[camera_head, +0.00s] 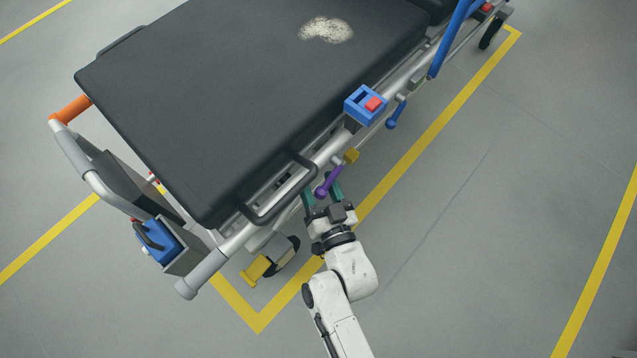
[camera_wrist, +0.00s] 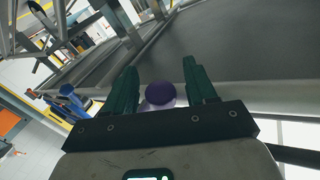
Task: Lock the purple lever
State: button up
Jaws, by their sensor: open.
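The purple lever (camera_head: 328,181) sits on the side rail of the stretcher (camera_head: 190,90), near its lower corner, below a small yellow block. It slants, with its rounded knob at the lower end. My gripper (camera_head: 321,191) is at the lever, with its green fingers open on either side of the knob. In the wrist view, the purple knob (camera_wrist: 160,94) shows between the two open fingers (camera_wrist: 158,88). I cannot tell whether either finger touches it. Most of the lever's shaft is hidden behind the knob in the wrist view.
A blue lever (camera_head: 396,113) and a blue box with a red button (camera_head: 367,104) are farther up the rail. A black loop handle (camera_head: 280,190) juts out left of my gripper. A caster with a yellow pedal (camera_head: 258,270) is below. Floor to the right is clear.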

grip_shut()
dwell(0.5)
